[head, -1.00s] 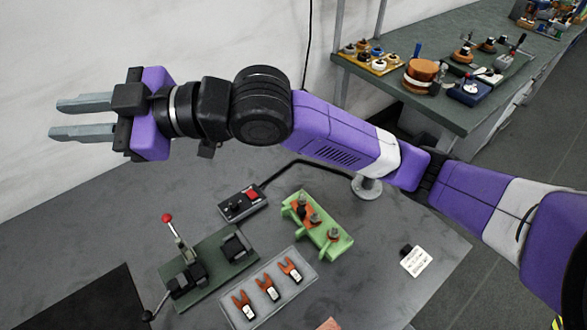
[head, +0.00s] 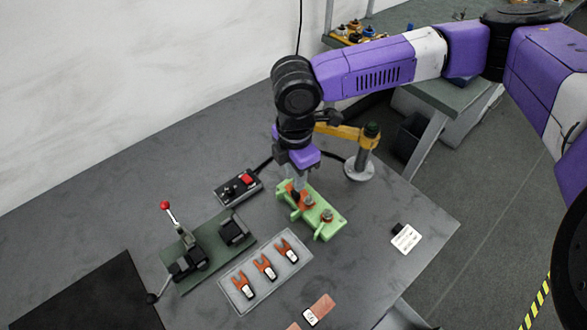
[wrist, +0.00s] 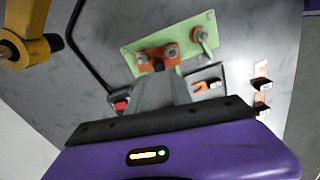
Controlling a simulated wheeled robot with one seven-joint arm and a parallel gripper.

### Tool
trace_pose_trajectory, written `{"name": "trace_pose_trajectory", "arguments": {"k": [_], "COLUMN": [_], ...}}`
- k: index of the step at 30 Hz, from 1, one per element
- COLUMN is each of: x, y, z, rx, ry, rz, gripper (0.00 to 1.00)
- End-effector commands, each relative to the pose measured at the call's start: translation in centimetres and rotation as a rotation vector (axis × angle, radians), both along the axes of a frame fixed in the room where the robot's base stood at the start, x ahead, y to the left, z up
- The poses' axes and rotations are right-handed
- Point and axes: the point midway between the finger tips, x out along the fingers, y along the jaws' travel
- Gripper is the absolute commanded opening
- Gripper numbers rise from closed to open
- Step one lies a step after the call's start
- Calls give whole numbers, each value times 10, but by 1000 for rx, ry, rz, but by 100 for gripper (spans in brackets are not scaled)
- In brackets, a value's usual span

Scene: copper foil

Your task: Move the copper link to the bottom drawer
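A copper link (wrist: 158,56) lies at the studs of a green terminal block (head: 327,228), at its far-left end in the head view. The block carries several studs with nuts. My gripper (head: 299,183) points straight down over this end of the block. In the wrist view my fingertips (wrist: 165,74) are at the near edge of the copper, by a small dark part. I cannot tell whether they touch or grip it. Other copper pieces are forked ones (head: 265,267) on a grey tray and flat strips (head: 319,308) at the front. I cannot make out a bottom drawer.
A yellow arm on a post (head: 364,145) stands close behind the block. A control box with a red button (head: 238,187) and a lever press (head: 190,254) are to the left. A white label card (head: 405,238) lies right. Bare table surrounds the block.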

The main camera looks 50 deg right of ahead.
Motion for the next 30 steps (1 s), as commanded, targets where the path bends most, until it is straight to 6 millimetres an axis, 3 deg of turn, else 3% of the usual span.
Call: {"name": "trace_pose_trajectory", "arguments": {"k": [12,24,28,30], "x": [1,1,1,1], "y": [1,1,1,1], "z": [-54,-62,-62,-61], "rx": [2,2,2,2], "ry": [-2,-4,-4,-4], "rz": [-1,0,0,0], "gripper": [25,25,0,0]}}
